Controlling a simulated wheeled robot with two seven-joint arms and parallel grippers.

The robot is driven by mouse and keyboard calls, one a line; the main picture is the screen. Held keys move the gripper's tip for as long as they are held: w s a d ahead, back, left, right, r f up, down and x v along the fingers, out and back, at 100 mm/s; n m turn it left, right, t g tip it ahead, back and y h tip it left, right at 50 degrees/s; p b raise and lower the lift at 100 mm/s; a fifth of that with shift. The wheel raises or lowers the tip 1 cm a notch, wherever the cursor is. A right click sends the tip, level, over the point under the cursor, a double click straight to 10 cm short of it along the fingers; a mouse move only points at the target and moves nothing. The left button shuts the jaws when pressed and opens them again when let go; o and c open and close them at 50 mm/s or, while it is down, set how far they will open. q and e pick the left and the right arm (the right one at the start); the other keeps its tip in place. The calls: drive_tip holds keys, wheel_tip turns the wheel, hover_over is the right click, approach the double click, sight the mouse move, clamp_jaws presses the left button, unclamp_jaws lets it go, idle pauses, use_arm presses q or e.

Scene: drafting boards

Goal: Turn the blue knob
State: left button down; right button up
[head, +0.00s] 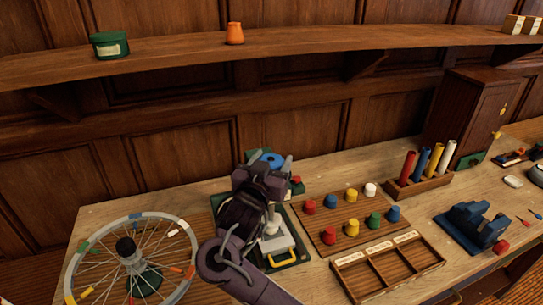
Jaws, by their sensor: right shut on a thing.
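The blue knob (270,159) shows as a blue round top on a green-based device (300,238) on the table. My right gripper (269,163) reaches over the device from the front, with a finger on either side of the knob. It is shut on the knob. The gripper body and wrist hide much of the device, and the knob's lower part is hidden. My left gripper is not in view.
A spoked wheel (67,285) stands left of my arm. To the right are a board of coloured pegs (330,222), a compartment tray (351,260), a rack of coloured tubes (432,184) and a blue block-like tool (470,222). A shelf (170,48) runs above the table.

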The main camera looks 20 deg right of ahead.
drive_tip(key=shift+r, duration=0.1)
idle(0.3)
drive_tip(key=o, duration=1)
